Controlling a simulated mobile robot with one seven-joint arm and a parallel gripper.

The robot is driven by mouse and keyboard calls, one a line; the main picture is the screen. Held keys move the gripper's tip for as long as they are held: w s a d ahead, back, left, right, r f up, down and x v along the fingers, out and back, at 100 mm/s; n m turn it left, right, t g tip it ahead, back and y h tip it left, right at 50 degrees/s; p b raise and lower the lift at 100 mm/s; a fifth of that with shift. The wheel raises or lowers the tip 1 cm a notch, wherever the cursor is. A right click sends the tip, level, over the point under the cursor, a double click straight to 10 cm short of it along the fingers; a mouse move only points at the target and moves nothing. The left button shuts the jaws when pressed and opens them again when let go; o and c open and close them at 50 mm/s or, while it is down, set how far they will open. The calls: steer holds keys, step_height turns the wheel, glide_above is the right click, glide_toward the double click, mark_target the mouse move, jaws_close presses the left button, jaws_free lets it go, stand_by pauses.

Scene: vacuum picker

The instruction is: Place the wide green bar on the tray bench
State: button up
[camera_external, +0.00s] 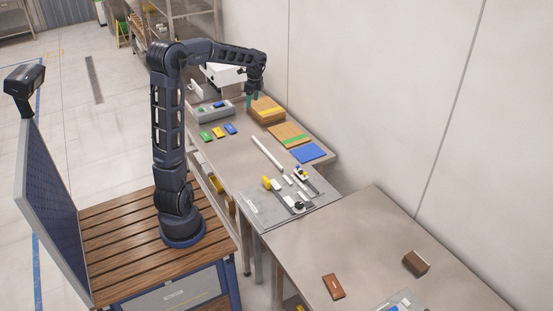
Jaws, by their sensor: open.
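My gripper (254,97) is at the far end of the bench, pointing down beside a wooden block with a yellow stripe (268,112). Its jaws are open, and I cannot tell whether they touch the block. A small green piece (205,137) lies flat on the bench (235,160), left of a yellow piece (218,132) and a blue piece (231,128). A grey tray (213,117) stands behind them, with a blue piece in it. A flat wooden board (283,131) bears a green stripe. I cannot tell which green thing is the wide bar.
A blue flat plate (309,153) lies near the wall-side edge. A white rod (267,154) and a grey mat (262,208) with several small parts lie nearer. A second table (370,240) holds two brown blocks, with clear room between them. The wall stands close on the right.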

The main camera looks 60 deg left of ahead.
steer(key=s+d+r+n+t+y, duration=0.1)
steer(key=s+d+r, duration=0.15)
steer(key=d, duration=0.35)
steer(key=s+d+r+n, duration=0.2)
steer(key=s+d, duration=0.1)
steer(key=d, duration=0.3)
steer(key=s+d+f+n+t+h, duration=0.1)
steer(key=s+d+n+t, duration=0.1)
steer(key=s+d, duration=0.6)
steer(key=s+d+f+n+t, duration=0.1)
steer(key=s+d+n, duration=0.4)
steer(key=s, duration=0.8)
steer(key=d+t, duration=0.1)
steer(key=d, duration=0.2)
steer(key=shift+d+f+t+h, duration=0.3)
steer(key=shift+d+f+h, duration=0.05)
steer(key=shift+f+h, duration=0.05)
